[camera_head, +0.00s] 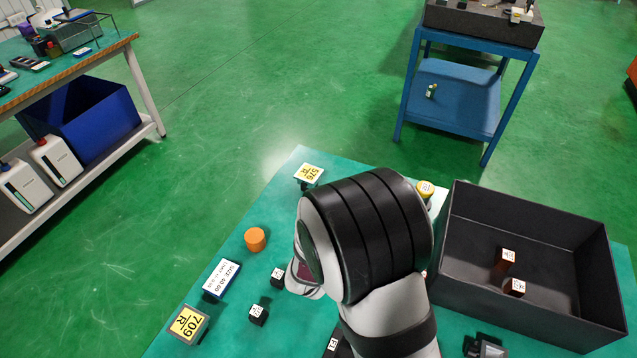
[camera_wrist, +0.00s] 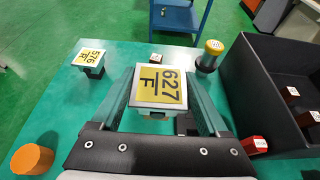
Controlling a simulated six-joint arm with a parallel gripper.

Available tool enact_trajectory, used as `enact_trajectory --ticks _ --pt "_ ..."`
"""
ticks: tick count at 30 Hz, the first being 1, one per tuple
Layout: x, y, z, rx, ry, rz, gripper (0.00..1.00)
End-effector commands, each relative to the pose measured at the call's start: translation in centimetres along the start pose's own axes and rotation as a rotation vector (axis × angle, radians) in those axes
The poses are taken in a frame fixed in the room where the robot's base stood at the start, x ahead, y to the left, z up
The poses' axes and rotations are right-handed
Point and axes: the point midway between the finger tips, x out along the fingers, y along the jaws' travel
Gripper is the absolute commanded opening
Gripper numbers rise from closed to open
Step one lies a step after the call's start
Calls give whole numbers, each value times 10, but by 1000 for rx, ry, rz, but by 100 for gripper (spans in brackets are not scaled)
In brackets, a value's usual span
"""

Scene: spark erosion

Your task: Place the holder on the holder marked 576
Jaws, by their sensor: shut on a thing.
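My gripper (camera_wrist: 160,98) is shut on a holder marked 627 F (camera_wrist: 160,86), which has a yellow label on a pale square top and sits between the two green fingers in the wrist view. The holder marked 576 R (camera_wrist: 90,58) stands on the green table, ahead and to the left of my gripper, apart from it. In the head view the 576 holder (camera_head: 309,173) is near the table's far left corner. My arm hides the gripper and the held holder in the head view.
A black open box (camera_head: 454,250) with small dark blocks inside stands at the right. A yellow-topped cylinder (camera_wrist: 210,56) is beside it. An orange cylinder (camera_head: 255,239), a white sign (camera_head: 222,279), a holder marked 709 R (camera_head: 187,324) and small dark blocks (camera_head: 258,314) lie left.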

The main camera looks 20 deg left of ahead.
Motion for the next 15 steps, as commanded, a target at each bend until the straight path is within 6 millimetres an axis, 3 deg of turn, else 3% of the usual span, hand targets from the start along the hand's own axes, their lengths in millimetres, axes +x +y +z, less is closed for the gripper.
enact_trajectory --ticks 6,9,15 --pt "66 91 41 -66 -6 163 0" --pt "88 125 65 -98 -6 242 0" --pt "109 161 95 -140 -4 340 0"
